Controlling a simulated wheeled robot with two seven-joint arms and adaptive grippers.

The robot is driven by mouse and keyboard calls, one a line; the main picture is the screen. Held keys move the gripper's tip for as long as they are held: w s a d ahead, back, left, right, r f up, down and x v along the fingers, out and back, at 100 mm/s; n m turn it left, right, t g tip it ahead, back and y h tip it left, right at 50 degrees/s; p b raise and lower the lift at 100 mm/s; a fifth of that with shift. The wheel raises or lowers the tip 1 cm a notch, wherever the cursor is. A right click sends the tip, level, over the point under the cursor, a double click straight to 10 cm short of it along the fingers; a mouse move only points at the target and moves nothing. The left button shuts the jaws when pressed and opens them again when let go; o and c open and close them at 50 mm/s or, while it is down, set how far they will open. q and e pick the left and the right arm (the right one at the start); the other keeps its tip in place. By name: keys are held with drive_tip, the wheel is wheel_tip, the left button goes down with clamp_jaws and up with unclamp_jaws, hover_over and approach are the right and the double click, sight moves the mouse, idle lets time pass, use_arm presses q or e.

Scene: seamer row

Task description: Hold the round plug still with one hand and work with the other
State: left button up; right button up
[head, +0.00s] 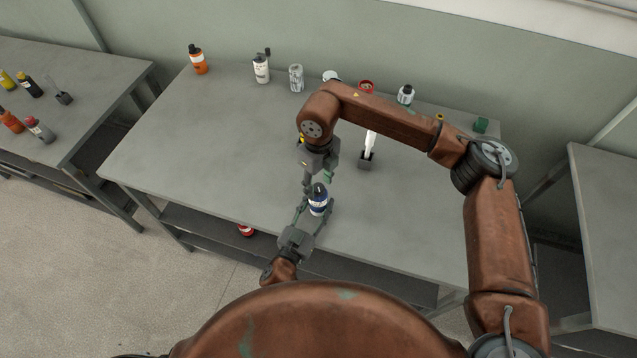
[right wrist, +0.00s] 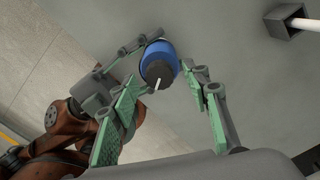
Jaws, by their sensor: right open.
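A blue bottle (head: 318,206) with a white band stands near the front edge of the grey table. Its dark round plug (head: 317,189) is on top; in the right wrist view the plug (right wrist: 160,75) shows a white line. My left gripper (head: 314,212) reaches in from the front, with its fingers closed against both sides of the bottle. My right gripper (head: 317,178) is above the bottle, pointing down. In the right wrist view its green-padded fingers (right wrist: 174,90) are spread, with the plug between and beyond them, apart from both.
The table's left side is clear. A red item (head: 246,230) is on the lower shelf.

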sight(319, 187)
wheel_tip(319, 187, up, 12)
drive_tip(key=shift+f, duration=0.15)
idle(0.4)
use_arm(q)
drive_tip(key=o, duration=1.3)
drive_tip(key=shift+s, duration=0.1)
